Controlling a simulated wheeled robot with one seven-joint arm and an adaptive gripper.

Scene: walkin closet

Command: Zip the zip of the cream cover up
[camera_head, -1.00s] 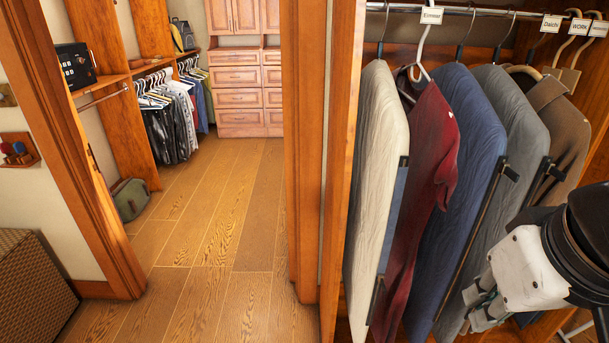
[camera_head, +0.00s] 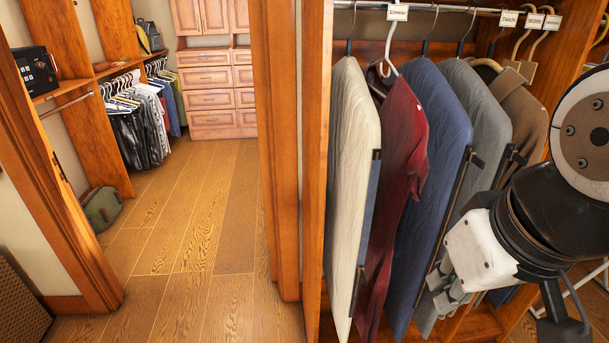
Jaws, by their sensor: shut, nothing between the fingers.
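The cream cover (camera_head: 346,170) hangs at the left end of the rail in the right wardrobe bay. A blue-grey strip shows along its right edge, with a small dark piece (camera_head: 376,155) at the strip's top and a dark line lower down. I cannot make out the zip's slider clearly. My gripper (camera_head: 437,289) is shut and empty at the lower right, in front of the lower parts of the blue and grey covers. It is apart from the cream cover, with the maroon garment and blue cover lying between them in the picture.
A maroon shirt (camera_head: 398,150), a blue cover (camera_head: 437,150), a grey cover (camera_head: 484,110) and a brown jacket (camera_head: 522,105) hang close together to the right. A wooden post (camera_head: 316,170) stands just left of the cream cover.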

